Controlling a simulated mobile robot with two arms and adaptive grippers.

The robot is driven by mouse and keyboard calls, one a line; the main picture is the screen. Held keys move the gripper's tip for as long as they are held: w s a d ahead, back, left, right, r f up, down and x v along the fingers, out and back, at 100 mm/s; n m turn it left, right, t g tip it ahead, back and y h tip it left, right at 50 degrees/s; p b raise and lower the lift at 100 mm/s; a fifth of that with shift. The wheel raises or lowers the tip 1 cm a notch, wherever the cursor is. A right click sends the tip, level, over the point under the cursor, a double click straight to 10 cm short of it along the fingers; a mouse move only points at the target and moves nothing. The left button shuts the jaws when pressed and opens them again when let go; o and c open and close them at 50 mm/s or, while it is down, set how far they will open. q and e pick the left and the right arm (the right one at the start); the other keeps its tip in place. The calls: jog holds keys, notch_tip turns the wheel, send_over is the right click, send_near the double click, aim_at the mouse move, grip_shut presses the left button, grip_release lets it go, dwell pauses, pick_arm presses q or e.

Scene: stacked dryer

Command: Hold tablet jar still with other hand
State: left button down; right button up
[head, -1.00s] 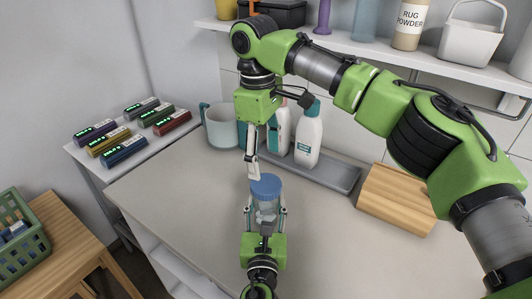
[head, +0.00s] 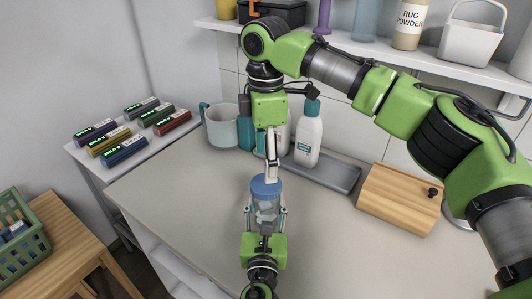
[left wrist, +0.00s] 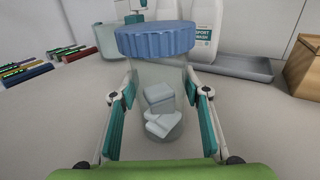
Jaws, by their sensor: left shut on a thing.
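The tablet jar (head: 266,208) is clear with a ridged blue lid (head: 265,184) and stands upright on the counter. In the left wrist view the jar (left wrist: 158,110) shows pale tablets inside, under its lid (left wrist: 156,40). My left gripper (head: 265,212) is shut on the jar's body from the near side, one finger on each side; its fingers also show in the left wrist view (left wrist: 160,118). My right gripper (head: 271,173) points down over the lid, at its far edge. I see its fingers edge-on, so their opening and any contact with the lid are unclear.
Behind the jar, white bottles (head: 309,136) stand on a grey tray (head: 336,176). A wooden box (head: 398,198) is to the right and a pale mug (head: 221,126) at the back left. A shelf (head: 345,47) runs above. The counter left of the jar is clear.

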notch_tip(320, 180, down, 7)
jog(key=shift+f, duration=0.1)
dwell(0.4)
jog(key=c, duration=1.1)
jog(key=m, duration=0.6)
jog(key=shift+m, duration=0.3)
jog(key=shift+c, duration=0.3)
jog(key=m, duration=0.4)
jog(key=o, duration=1.2)
jog(key=shift+o, duration=0.2)
jog(key=shift+r, duration=0.2)
jog(key=shift+r, duration=2.15)
